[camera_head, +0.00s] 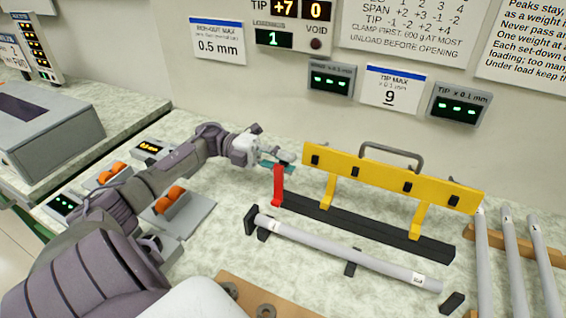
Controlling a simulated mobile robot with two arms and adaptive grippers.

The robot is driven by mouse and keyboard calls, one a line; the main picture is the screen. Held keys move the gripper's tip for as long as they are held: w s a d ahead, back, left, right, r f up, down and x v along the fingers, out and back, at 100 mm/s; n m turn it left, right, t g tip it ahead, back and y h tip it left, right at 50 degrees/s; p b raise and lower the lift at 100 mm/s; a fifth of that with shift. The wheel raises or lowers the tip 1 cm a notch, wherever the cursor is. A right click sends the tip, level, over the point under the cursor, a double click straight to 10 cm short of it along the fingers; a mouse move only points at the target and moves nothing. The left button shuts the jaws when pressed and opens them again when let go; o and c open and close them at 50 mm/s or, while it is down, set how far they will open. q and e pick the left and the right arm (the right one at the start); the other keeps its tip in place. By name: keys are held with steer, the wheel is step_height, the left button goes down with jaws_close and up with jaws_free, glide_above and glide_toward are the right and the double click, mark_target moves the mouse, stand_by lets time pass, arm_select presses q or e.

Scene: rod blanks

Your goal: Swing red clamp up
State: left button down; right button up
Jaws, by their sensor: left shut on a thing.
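The red clamp (278,186) stands upright at the left end of a black base bar (370,228). My left gripper (283,160) is at the top of the red clamp and is shut on it; its fingers partly hide the clamp's upper end. A yellow bar (385,182) with several black pads and a grey handle stands raised behind the base on yellow arms. A grey rod (345,254) lies on black supports in front of the base. My right gripper is not in view.
Several grey rods (515,250) lean on a wooden rack at the right. Orange weights (170,198) sit on trays at the left. A wooden board with metal rings (266,310) is at the front. Signs and displays cover the back wall. The counter between the left arm and the rod is clear.

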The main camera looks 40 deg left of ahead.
arm_select(q)
steer(key=shift+w+f+n, duration=0.25)
steer(key=shift+n, duration=0.05)
steer(key=c, duration=1)
jaws_free()
steer(key=v, duration=1.2)
steer(key=shift+w+r, duration=0.1)
